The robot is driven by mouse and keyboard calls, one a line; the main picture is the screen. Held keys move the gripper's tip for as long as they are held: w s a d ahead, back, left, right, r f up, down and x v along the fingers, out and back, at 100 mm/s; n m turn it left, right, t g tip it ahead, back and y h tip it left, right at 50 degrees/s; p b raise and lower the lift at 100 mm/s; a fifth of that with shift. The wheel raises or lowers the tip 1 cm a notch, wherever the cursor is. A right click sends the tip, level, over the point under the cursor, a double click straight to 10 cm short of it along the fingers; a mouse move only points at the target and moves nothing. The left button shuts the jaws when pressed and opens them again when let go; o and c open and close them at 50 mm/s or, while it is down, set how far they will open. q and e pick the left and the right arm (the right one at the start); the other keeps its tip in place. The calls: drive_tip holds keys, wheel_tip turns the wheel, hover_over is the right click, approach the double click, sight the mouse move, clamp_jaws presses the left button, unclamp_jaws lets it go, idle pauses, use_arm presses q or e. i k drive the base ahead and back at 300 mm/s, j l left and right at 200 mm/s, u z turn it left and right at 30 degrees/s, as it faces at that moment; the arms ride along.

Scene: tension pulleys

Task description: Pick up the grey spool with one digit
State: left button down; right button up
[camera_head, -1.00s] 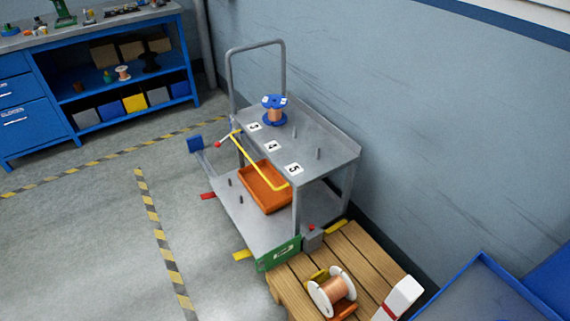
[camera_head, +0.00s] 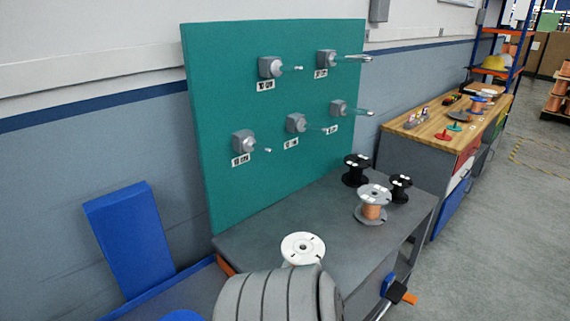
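A grey spool (camera_head: 373,198) wound with copper wire stands upright on the grey table (camera_head: 330,225) below the teal board. White labels show on its top flange, but the digits are too small to read. A black spool (camera_head: 355,169) stands behind it to the left. A smaller black spool (camera_head: 400,188) stands close to its right. A white spool (camera_head: 303,247) stands near the front, its lower part hidden by a large grey ribbed cylinder. Neither of my grippers is in view.
The teal board (camera_head: 228,130) carries several pegs with labels. The grey ribbed cylinder (camera_head: 265,298) fills the bottom middle. A blue panel (camera_head: 130,235) leans at the left. A wooden-topped bench (camera_head: 410,126) with small parts stands at the right. Open floor (camera_head: 500,215) lies right of the table.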

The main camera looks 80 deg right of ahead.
sight(370, 213)
drive_tip(key=k+z, duration=0.1)
drive_tip(key=z, duration=0.3)
drive_tip(key=l+z, duration=0.15)
drive_tip(key=z, duration=0.25)
drive_tip(key=k+l+z, duration=0.1)
drive_tip(key=z, duration=0.3)
drive_tip(key=l+z, duration=0.15)
drive_tip(key=z, duration=0.25)
drive_tip(key=l+z, duration=0.15)
drive_tip(key=z, duration=0.25)
